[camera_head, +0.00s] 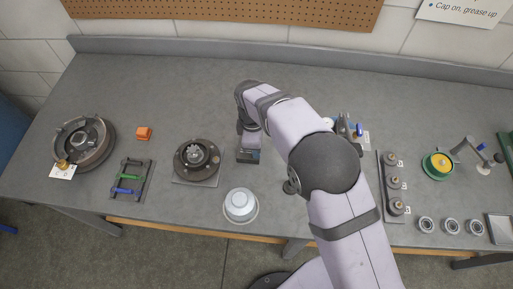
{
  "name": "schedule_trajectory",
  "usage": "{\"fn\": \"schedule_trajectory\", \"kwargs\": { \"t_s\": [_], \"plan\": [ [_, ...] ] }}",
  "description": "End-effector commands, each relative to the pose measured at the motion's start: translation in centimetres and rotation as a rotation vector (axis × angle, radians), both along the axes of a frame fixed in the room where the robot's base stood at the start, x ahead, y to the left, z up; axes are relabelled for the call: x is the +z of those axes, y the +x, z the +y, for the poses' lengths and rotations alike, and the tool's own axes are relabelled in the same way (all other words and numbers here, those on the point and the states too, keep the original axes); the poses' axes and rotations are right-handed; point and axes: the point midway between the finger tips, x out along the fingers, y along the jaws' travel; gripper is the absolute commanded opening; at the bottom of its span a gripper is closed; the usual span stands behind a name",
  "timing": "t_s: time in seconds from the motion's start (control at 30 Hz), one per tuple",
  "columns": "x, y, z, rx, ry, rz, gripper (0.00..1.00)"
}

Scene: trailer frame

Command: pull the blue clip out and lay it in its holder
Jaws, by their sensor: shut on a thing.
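My gripper (248,156) is low over the middle of the bench, just right of a dark round hub (196,156) on a square plate. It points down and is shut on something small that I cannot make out. A dark rack (147,180) at the left has a green bar (131,176) and a blue bar (123,191) across it. Another blue piece (359,130) shows behind my arm at the right, by a small white label. I cannot tell which blue piece is the clip, or which thing is its holder.
A brake drum (84,145) and an orange block (144,133) are at the left. A white bowl (240,206) stands near the front edge. To the right are a strip with several dark round parts (391,183), a green-rimmed tin (437,166) and bearing rings (451,227). The back middle is clear.

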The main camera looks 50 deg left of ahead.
Motion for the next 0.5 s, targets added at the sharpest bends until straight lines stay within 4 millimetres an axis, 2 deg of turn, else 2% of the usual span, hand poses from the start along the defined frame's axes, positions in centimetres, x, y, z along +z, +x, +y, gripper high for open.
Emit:
{"fn": "schedule_trajectory", "kwargs": {
  "t_s": [0.5],
  "plan": [
    [-0.85, -0.1, -0.28, 0.0, -0.009, 0.003, 0.0]
  ]
}}
